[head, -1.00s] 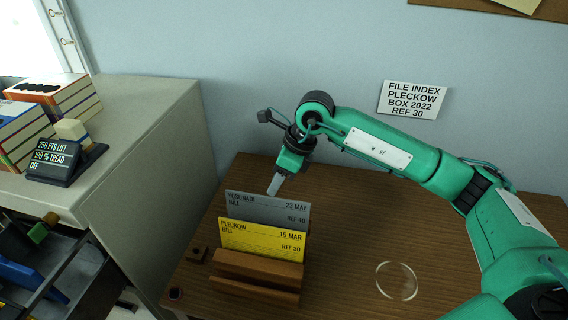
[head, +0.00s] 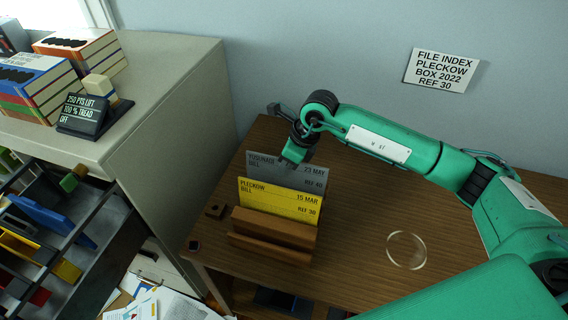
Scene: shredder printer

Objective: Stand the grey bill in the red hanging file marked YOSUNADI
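The grey bill (head: 288,172), printed YOSUNADI BILL, 23 MAY, REF 40, stands upright in the wooden holder (head: 272,237) on the brown table, behind the yellow bill (head: 280,202) marked PLECKOW. My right gripper (head: 287,164) points down at the grey bill's top edge. The open drawer at the left holds hanging files: blue, yellow and a red one (head: 37,297) low at the picture's edge. I cannot read a name on the red file. My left gripper is out of view.
The grey cabinet (head: 170,100) stands left of the table, with binders (head: 80,50) and a dark sign (head: 85,115) on top. A clear ring (head: 406,250) lies on the table. Papers (head: 165,305) lie below, beside the drawer. A wall sign reads FILE INDEX PLECKOW.

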